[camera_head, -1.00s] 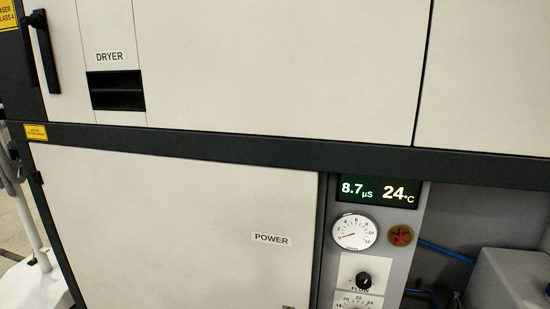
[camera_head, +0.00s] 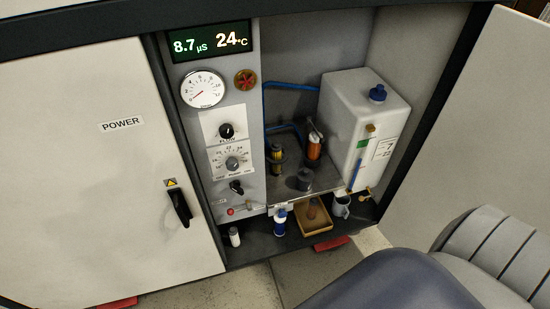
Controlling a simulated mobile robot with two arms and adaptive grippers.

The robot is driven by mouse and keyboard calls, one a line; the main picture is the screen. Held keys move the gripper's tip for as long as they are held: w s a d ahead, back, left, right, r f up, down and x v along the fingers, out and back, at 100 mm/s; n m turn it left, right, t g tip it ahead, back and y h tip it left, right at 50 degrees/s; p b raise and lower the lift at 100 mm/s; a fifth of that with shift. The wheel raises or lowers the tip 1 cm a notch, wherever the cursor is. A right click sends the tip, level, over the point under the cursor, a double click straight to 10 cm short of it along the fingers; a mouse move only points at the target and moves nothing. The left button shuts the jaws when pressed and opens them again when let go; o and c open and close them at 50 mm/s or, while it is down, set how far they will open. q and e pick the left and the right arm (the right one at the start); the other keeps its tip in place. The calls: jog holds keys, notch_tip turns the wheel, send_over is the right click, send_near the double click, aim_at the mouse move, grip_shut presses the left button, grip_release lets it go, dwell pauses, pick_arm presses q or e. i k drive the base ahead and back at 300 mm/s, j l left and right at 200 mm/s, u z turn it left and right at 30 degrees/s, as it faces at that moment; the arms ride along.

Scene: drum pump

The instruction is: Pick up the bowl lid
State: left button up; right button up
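I cannot tell for certain which part is the bowl lid. A short dark grey cylinder (camera_head: 305,179) stands on the shelf of the open cabinet bay. Behind it are a yellow-and-dark cylinder (camera_head: 276,158) and an orange cylinder (camera_head: 314,146) with a metal top. Below, a brown object (camera_head: 312,208) stands in a tan tray (camera_head: 316,228). Neither of my grippers is in view.
A white tank (camera_head: 352,125) with a blue cap fills the bay's right side. A blue-and-white bottle (camera_head: 280,222), a grey mug (camera_head: 341,207) and a small white bottle (camera_head: 234,237) stand low. A control panel (camera_head: 221,110) borders the bay; an open door (camera_head: 475,130) stands right.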

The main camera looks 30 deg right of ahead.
aim_at(305, 177)
jog(key=z, duration=1.3)
